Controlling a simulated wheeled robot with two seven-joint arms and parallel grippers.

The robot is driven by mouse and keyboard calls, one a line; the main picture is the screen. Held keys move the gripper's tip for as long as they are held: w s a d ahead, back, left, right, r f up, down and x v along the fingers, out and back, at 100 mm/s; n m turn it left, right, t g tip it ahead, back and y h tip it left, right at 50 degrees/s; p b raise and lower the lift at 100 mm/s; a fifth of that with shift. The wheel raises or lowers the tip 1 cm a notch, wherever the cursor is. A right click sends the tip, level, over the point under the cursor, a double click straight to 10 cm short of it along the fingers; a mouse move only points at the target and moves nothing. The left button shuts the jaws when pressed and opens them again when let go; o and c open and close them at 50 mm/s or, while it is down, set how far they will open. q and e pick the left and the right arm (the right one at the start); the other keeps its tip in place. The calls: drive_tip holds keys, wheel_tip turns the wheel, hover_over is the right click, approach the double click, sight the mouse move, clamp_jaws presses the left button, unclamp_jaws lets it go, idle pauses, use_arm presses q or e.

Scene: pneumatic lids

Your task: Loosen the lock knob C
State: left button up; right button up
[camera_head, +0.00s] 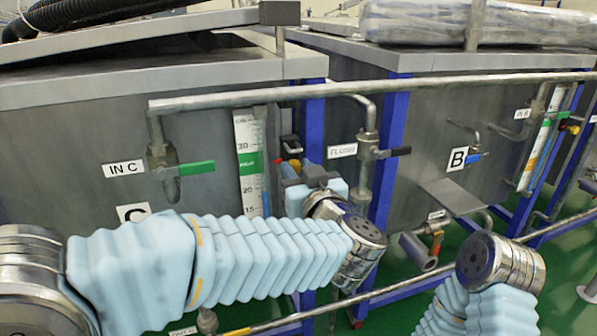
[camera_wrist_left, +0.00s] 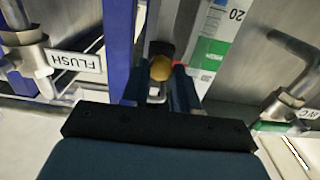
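The lock knob C appears to be the round yellow knob (camera_wrist_left: 161,68) in front of a black part in the left wrist view. My left gripper (camera_wrist_left: 160,88) has its two dark blue fingers apart, one on each side of the knob. I cannot tell whether they touch it. In the head view, my left gripper (camera_head: 292,170) reaches to the blue post at the right end of tank C (camera_head: 75,130), and the knob is mostly hidden behind it. My right gripper is not in view; only part of its arm shows at the lower right.
A long horizontal pipe (camera_head: 230,98) runs above. The IN C valve (camera_head: 165,165) is farther left.

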use_arm(q)
clamp_jaws()
drive_tip(key=shift+f+n+b, duration=0.1)
drive_tip(key=shift+n+b, duration=0.35)
drive_tip(key=shift+n, duration=0.55)
drive_tip(key=n+b, duration=0.2)
drive_tip(key=n, duration=0.1)
drive_tip(key=shift+f+n, duration=0.1)
drive_tip(key=shift+n, duration=0.2)
drive_tip(key=shift+a+n+b, duration=0.1)
drive_tip(key=shift+n+b, duration=5.4)
drive_tip(key=shift+n, duration=3.6)
